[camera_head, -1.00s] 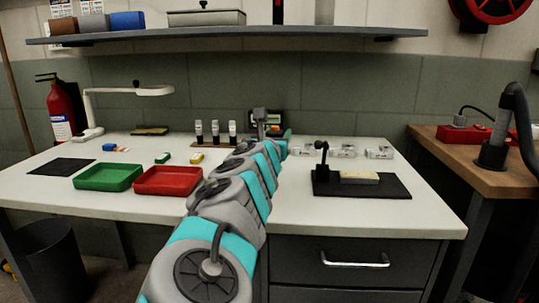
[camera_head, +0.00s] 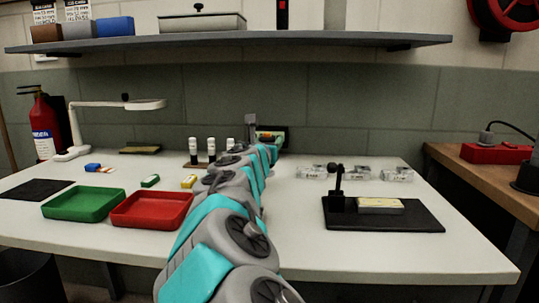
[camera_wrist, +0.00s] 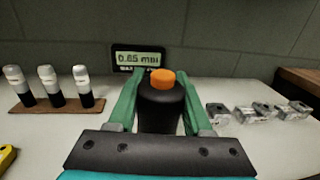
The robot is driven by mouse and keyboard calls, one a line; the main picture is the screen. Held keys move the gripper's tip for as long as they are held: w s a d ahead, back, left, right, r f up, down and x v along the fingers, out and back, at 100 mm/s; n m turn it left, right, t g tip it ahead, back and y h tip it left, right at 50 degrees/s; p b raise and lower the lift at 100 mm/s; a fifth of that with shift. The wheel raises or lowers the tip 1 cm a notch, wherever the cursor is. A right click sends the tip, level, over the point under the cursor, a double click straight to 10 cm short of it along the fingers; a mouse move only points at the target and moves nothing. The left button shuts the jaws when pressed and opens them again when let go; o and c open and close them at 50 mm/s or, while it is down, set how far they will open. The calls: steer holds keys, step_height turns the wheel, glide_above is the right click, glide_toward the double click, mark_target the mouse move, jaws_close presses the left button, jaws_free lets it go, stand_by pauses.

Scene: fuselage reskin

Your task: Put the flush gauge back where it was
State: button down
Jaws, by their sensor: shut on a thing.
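My gripper (camera_wrist: 162,80) has green fingers shut on a black, round-bodied thing with an orange top, which I take for the flush gauge (camera_wrist: 161,108). It stands upright between the fingers in the wrist view; its lower end is hidden by the gripper. A small display (camera_wrist: 138,58) reading about 0.85 mm shows just behind it; I cannot tell whether it is joined to the gauge. In the head view my arm reaches over the bench (camera_head: 290,240) and largely hides the gripper and gauge. A black plate (camera_head: 400,216) with a small post and a pale block lies at right.
A brown rack (camera_wrist: 60,106) of several white-capped bottles stands left of the gripper, and several clear boxes (camera_head: 390,174) stand right. Red (camera_head: 150,211) and green (camera_head: 83,205) trays sit front left. A lamp (camera_head: 110,104) stands back left. A shelf (camera_head: 230,42) overhangs the back.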

steer(key=f+b, duration=0.4)
steer(key=shift+w, duration=0.25)
steer(key=shift+r, duration=0.2)
steer(key=shift+c, duration=1.6)
jaws_free()
steer(key=shift+f, duration=0.1)
steer(key=shift+s, duration=0.15)
